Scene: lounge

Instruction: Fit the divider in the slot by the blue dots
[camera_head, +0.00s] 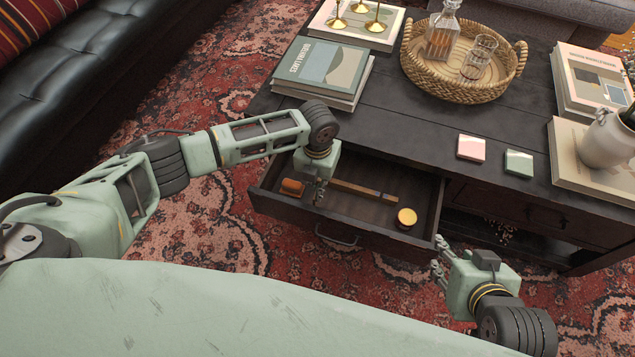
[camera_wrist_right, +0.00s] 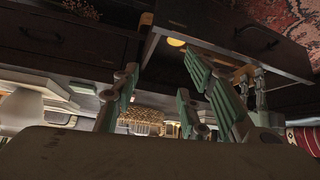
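The drawer (camera_head: 283,207) of the dark table is pulled open. A long wooden strip, which looks like the divider (camera_head: 357,189), lies across its inside, with a small blue mark (camera_head: 380,195) near its right end. The slot itself is too small to make out. My left gripper (camera_head: 319,196) points down into the drawer at the strip's left part; whether its fingers are shut on the strip is unclear. My right gripper (camera_head: 440,260) is open and empty, right of the drawer's front corner. Its spread fingers (camera_wrist_right: 160,82) also show in the right wrist view.
An orange-brown block (camera_head: 292,187) and a yellow-lidded round tin (camera_head: 406,218) are in the drawer.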

